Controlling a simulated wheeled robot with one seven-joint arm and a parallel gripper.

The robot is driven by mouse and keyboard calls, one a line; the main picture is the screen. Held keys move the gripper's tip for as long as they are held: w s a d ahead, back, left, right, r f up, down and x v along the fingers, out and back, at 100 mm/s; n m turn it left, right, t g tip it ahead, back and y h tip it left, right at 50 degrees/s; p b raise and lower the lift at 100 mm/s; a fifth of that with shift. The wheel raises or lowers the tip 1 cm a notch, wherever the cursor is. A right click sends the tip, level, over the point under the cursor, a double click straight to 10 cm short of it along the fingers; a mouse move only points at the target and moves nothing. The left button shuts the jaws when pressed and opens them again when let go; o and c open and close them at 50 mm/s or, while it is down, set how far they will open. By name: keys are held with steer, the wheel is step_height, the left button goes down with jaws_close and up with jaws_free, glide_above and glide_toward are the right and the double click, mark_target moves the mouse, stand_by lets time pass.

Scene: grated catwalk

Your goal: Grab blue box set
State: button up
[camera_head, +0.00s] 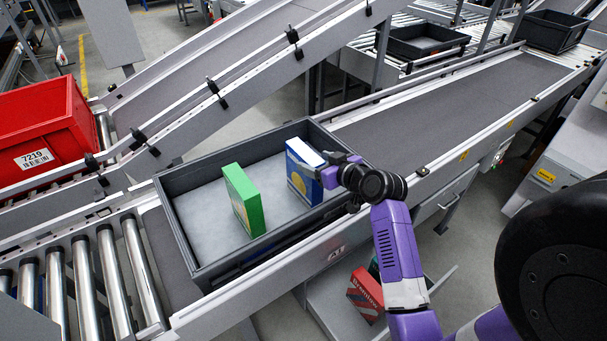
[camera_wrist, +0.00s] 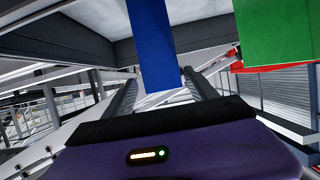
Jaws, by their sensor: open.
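The blue box (camera_head: 301,178), with white and yellow on its faces, stands upright in the right part of a dark grey tray (camera_head: 180,222). My gripper (camera_head: 331,167) is at the box's right side, near its top. In the wrist view the blue box (camera_wrist: 152,45) shows between the two dark fingers of my open gripper (camera_wrist: 160,92), with a gap on each side. I cannot tell whether a finger touches it. A green box (camera_head: 242,198) stands upright left of the blue one; it also shows in the wrist view (camera_wrist: 278,35).
The tray sits on a conveyor, with rollers (camera_head: 108,275) at left and a clear belt (camera_head: 440,105) at upper right. A red crate (camera_head: 45,130) stands at left. A red box (camera_head: 367,293) lies on a lower shelf. Dark trays (camera_head: 420,42) stand at the back.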

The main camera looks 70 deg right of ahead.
mark_target(306, 158)
steer(key=x, duration=0.2)
steer(key=p+x, duration=0.1)
steer(key=x, duration=0.1)
steer(key=shift+w+r, duration=0.15)
steer(key=shift+w, duration=0.2)
steer(key=shift+w+d+f, duration=0.2)
steer(key=shift+w+f, duration=0.1)
steer(key=shift+w, duration=0.1)
steer(key=shift+r, duration=0.1)
jaws_close()
